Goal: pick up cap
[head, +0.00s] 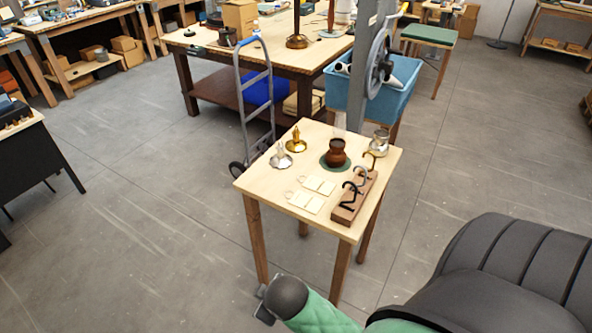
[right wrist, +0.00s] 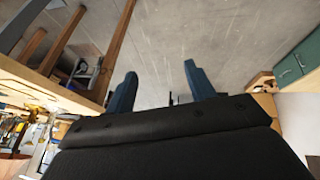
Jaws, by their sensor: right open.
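On the small wooden table in the head view stand a silver flared piece (head: 281,160) and a gold flared piece (head: 296,143), both cap-like. A brown rounded pot-like piece (head: 337,152) sits on a round green mat (head: 324,164). A silvery cup-like piece (head: 381,139) stands at the back right corner. I cannot tell for certain which one is the cap. My right gripper (right wrist: 160,70) is open in the right wrist view, with two blue fingers apart and nothing between them. It points at bare floor, away from the tabletop. My left gripper is not in view.
A hand truck (head: 257,98), a grey post and a blue bin (head: 402,93) stand behind the table (head: 262,181).

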